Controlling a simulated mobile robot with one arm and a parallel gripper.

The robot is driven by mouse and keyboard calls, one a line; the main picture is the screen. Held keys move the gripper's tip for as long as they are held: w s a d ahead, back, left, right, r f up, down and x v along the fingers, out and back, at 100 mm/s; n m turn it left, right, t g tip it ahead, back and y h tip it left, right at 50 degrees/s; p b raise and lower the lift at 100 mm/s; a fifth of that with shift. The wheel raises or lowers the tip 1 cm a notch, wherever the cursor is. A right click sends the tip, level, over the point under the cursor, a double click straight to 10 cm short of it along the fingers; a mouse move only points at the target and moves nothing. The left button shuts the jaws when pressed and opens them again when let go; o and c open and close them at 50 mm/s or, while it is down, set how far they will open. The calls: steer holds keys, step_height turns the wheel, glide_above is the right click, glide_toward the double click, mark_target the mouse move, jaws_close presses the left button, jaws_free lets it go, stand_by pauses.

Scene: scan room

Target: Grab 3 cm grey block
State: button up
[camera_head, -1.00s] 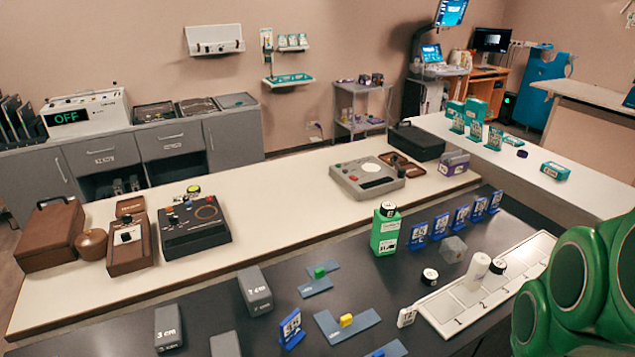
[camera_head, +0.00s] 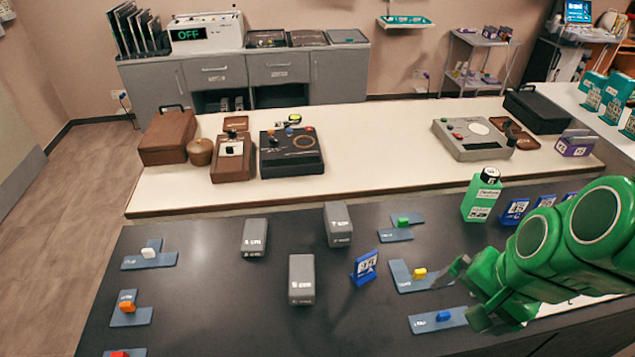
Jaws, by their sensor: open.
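Three grey blocks stand on the dark counter in the head view. The left one, the 3 cm grey block (camera_head: 254,238), is upright; its label is small now but read "3 cm" in the earlier frame. The 7 cm block (camera_head: 338,225) stands to its right, and another grey block (camera_head: 301,279), seemingly marked 5 cm, stands nearer. My gripper (camera_head: 466,292) is at the right on my green arm, open, with nothing seen between its fingers. It is well to the right of the 3 cm block, apart from it.
A blue tag stand (camera_head: 364,267) stands just right of the nearer grey block. Slate plates with coloured pegs lie at left (camera_head: 128,309) and right (camera_head: 408,277). A green bottle (camera_head: 481,195) stands at the counter's back right.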

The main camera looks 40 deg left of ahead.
steer(key=w+a+m+t+y, duration=0.1)
steer(key=w+a+m+y, duration=0.1)
steer(key=a, duration=0.8)
steer(key=w+a+m+y, duration=0.2)
steer(key=w+a, duration=0.1)
steer(key=a, duration=0.7)
steer(key=m+t+y, duration=0.3)
steer(key=m+t, duration=0.3)
steer(key=m, duration=1.2)
glide_above(253, 241)
steer(key=s+d, duration=0.3)
step_height(253, 241, down, 15)
steer(key=s+f+m, duration=0.1)
steer(key=f, duration=0.1)
steer(key=s+f+m+t, duration=0.1)
steer(key=m, duration=0.1)
steer(key=s+d+f+m+t+h, duration=0.1)
steer(key=f, duration=0.1)
steer(key=shift+d+f, duration=0.1)
steer(key=shift+f, duration=0.25)
steer(key=shift+f+m, duration=0.2)
steer(key=shift+m, duration=0.1)
steer(key=shift+x, duration=1.05)
steer(key=shift+w+d+x, duration=0.1)
steer(key=shift+d+x, duration=0.05)
steer(key=shift+x, duration=0.75)
steer(key=shift+w+d+x, duration=0.1)
steer(key=shift+d+x, duration=0.1)
steer(key=shift+x, duration=1.7)
